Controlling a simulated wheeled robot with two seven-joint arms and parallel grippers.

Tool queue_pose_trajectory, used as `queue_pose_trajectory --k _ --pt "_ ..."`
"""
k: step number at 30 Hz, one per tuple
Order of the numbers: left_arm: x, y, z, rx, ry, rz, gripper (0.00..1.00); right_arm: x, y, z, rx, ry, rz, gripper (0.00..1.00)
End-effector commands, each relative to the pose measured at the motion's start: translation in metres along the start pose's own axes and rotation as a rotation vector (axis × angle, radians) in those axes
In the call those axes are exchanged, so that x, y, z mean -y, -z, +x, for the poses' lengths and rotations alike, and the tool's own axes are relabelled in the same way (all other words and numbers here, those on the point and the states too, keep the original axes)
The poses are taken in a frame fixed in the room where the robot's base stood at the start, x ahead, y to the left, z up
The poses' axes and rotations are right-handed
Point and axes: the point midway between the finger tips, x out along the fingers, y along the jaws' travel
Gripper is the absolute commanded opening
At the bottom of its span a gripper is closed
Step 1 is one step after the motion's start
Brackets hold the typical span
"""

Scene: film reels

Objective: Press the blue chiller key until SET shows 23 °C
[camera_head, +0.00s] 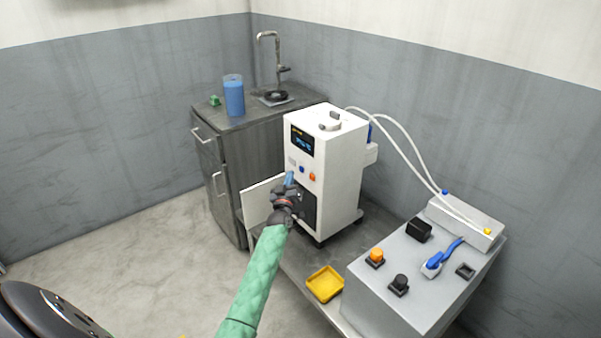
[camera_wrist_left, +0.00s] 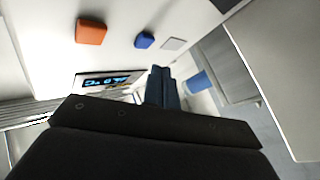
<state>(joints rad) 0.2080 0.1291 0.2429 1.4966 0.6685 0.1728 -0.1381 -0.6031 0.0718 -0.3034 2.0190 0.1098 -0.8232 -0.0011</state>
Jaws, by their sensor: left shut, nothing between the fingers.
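The white chiller (camera_head: 345,170) stands upright with a dark display (camera_head: 302,142) on its front; the display also shows in the left wrist view (camera_wrist_left: 108,79). Its blue-lit digits are too small to read. The blue key (camera_head: 302,169) sits below the display, between a pale key and an orange key (camera_head: 312,177). In the left wrist view the blue key (camera_wrist_left: 145,40) shows uncovered. My left gripper (camera_head: 289,179) is shut and empty in front of the chiller, just below and left of the blue key. Its fingertips (camera_wrist_left: 160,72) appear apart from the key. My right gripper is out of view.
A grey cabinet (camera_head: 232,190) with a faucet and a blue container (camera_head: 233,97) stands behind left. A yellow tray (camera_head: 324,285) lies in front of the chiller. A grey control box (camera_head: 420,300) with knobs, and hoses to the chiller, is at right.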

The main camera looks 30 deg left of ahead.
Motion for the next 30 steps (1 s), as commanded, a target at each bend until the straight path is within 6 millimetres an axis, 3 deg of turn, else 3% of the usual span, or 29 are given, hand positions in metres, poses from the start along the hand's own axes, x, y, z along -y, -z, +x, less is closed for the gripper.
queue_pose_trajectory --k 7,30 --pt "-0.0069 -0.007 0.0092 0.001 0.0 -0.001 0.0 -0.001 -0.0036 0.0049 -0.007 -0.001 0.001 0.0" --pt "-0.0072 -0.0077 0.0098 0.001 0.0 0.0 0.0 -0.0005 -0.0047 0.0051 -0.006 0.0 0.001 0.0"
